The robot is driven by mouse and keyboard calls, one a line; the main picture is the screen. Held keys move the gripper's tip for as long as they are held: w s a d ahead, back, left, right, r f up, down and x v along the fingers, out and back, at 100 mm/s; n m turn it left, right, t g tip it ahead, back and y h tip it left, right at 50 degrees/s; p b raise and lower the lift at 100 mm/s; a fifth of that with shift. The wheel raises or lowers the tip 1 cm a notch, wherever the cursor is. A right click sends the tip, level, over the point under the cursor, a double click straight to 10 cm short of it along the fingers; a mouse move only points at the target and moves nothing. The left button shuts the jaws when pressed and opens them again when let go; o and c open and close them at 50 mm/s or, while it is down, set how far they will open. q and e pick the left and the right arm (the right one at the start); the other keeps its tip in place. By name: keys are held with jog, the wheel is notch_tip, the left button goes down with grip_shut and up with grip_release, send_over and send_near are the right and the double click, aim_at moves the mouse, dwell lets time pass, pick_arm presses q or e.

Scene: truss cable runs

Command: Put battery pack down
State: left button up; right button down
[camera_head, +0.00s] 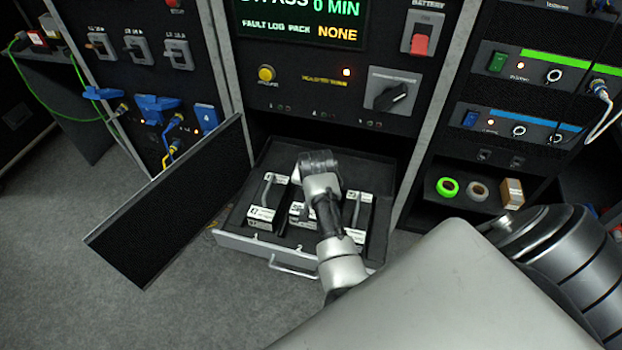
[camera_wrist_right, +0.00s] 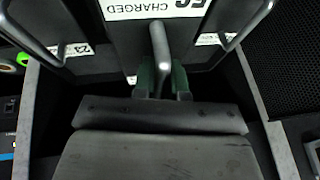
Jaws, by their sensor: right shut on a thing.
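My right gripper (camera_wrist_right: 162,82) is shut on the upright handle (camera_wrist_right: 160,45) of a battery pack (camera_wrist_right: 124,38) whose white label reads "CHARGED". In the head view that middle pack (camera_head: 298,214) is mostly hidden under my right wrist, in an open drawer (camera_head: 249,246). I cannot tell whether its underside touches the drawer floor. A left pack (camera_head: 267,203) and a right pack (camera_head: 356,216), dark with white labels and handles, stand on either side of it. My left gripper is not in view.
An open black door panel (camera_head: 170,205) stands left of the drawer. The cabinet front (camera_head: 330,85) with a knob and red switch rises behind it. A shelf at right holds a green tape roll (camera_head: 447,187), a pale roll and a small box. Grey floor lies in front.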

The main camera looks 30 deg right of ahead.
jog(key=shift+w+f+b, duration=0.15)
jog(key=shift+f+b, duration=0.25)
jog(key=shift+f, duration=2.65)
jog(key=c, duration=1.6)
grip_release()
jog(key=shift+f, duration=0.2)
jog(key=o, duration=0.4)
jog(key=shift+s, duration=0.2)
jog(key=shift+o, duration=0.2)
jog(key=shift+r, duration=0.1)
